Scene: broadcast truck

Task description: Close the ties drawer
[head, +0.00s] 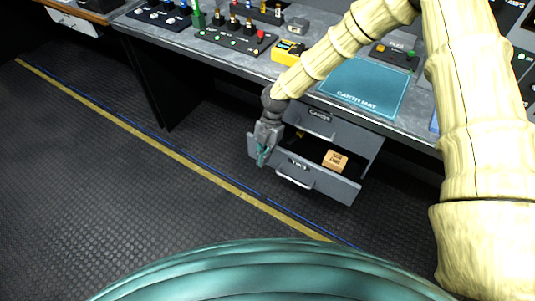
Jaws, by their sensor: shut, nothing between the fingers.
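The ties drawer (322,184) is most likely the grey lower drawer under the desk; its small front label is too blurred to read surely. It is pulled out, with a bar handle on its front. A small orange-brown box (335,161) sits inside it. My gripper (262,158) is shut and empty, pointing down at the left end of the drawer front. I cannot tell whether it touches the drawer. My gripper and wrist hide part of the drawer's left side.
Above it is another labelled drawer (318,127), which looks closed. The desk (225,55) overhead carries a teal mat (364,88), a yellow device (287,52) and control panels. The dark floor (110,190) in front, with a yellow line, is clear.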

